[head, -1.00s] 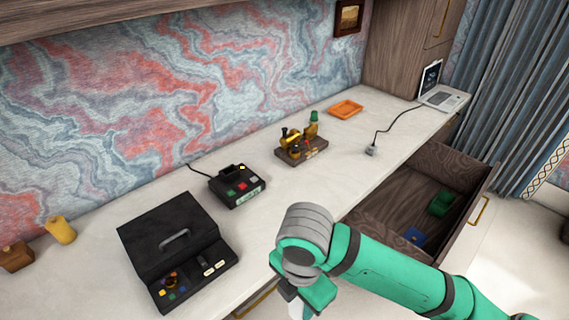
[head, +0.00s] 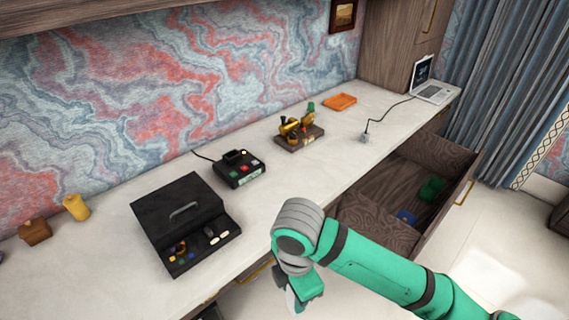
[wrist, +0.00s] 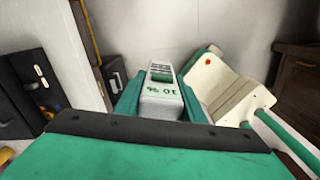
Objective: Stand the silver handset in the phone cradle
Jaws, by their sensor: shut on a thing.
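My gripper (head: 304,292) is low at the front of the desk, in front of the desk's edge. Only a pale sliver of the handset (head: 291,301) shows below my gripper in the head view. The likely phone cradle (head: 240,170) is a small black unit with coloured buttons and a raised dark part on top. It stands on the desk near the wall, up and left of my gripper, well apart from the handset.
A large black case with a handle (head: 183,213) stands left of the cradle. An open drawer (head: 410,190) juts out at right. The desk front near the cradle is clear.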

